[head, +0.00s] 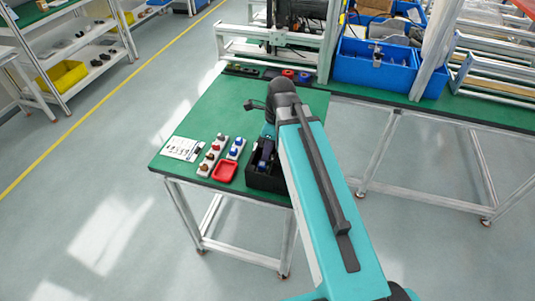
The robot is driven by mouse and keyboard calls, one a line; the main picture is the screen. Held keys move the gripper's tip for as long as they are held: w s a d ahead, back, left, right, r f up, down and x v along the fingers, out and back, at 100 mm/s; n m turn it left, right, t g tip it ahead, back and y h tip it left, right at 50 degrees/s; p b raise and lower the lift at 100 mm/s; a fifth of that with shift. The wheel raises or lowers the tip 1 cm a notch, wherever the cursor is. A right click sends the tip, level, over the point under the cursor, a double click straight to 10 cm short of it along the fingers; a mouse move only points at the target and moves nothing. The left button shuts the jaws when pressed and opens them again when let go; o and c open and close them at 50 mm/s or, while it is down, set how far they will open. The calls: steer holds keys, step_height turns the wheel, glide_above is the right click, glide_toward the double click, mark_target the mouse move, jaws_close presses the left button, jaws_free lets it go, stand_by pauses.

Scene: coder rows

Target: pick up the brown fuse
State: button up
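A white strip (213,157) stands on the left part of the green table and holds several small pieces. The piece at its near end looks brown (204,167); another brownish-red piece is just behind it. They are too small to tell apart surely as fuses. My gripper (252,105) shows only as a small dark shape at the far end of my teal arm. It is above the table, behind and to the right of the strip, apart from it. Its fingers are too small to read, and I cannot tell whether it holds anything.
A shorter white strip (236,149) with blue pieces stands to the right. A red tray (224,172) lies in front, beside a black box (262,181) with a blue item inside. A printed card (182,148) lies left. Blue bins (372,66) stand at the back right.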

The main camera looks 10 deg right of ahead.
stand_by(0.4)
jaws_close()
steer(key=shift+r, duration=0.15)
step_height(320, 180, up, 18)
steer(key=b, duration=0.3)
stand_by(0.9)
stand_by(0.7)
step_height(320, 180, up, 7)
steer(key=p, duration=0.7)
stand_by(1.1)
stand_by(0.3)
